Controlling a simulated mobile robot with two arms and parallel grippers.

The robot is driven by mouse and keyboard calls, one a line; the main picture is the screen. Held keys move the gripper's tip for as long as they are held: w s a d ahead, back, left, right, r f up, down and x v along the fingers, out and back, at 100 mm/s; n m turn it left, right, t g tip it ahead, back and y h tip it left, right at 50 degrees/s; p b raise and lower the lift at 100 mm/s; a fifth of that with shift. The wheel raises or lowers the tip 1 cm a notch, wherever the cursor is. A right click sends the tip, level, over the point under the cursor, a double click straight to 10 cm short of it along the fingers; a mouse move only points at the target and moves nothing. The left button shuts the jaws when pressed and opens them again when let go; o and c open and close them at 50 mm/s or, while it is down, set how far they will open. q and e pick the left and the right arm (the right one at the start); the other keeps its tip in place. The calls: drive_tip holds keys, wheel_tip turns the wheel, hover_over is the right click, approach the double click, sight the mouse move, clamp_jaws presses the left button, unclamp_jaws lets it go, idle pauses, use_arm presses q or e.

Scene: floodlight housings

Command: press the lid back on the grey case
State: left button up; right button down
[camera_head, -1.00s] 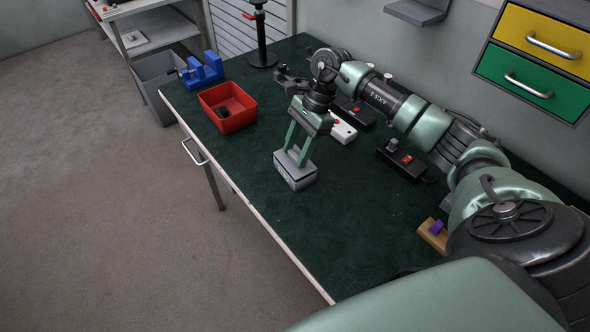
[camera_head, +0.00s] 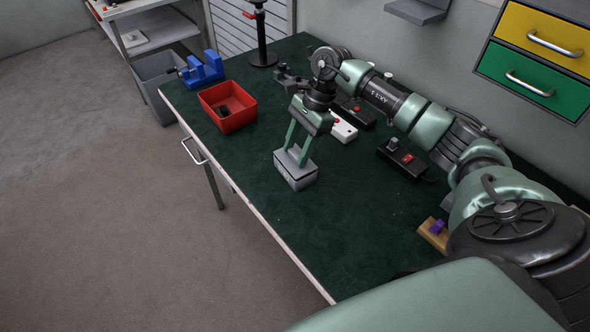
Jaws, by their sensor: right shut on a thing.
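The grey case (camera_head: 297,180) stands on the dark green bench top, near the middle of the bench. Its lighter grey lid (camera_head: 286,159) is on top of it, with a dark line showing between lid and case. I cannot tell whether the lid is fully seated. My right gripper (camera_head: 296,157) reaches down from above, its green fingers shut on the lid. My left gripper is not in view.
A red bin (camera_head: 228,108) with a dark item in it and a blue vise (camera_head: 203,70) stand at the far left of the bench. A black box with a red switch (camera_head: 402,159) and a white device (camera_head: 343,130) lie to the right. The bench front is clear.

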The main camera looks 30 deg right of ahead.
drive_tip(key=shift+f+b, duration=0.45)
drive_tip(key=shift+b, duration=0.1)
idle(0.6)
drive_tip(key=c, duration=0.6)
unclamp_jaws()
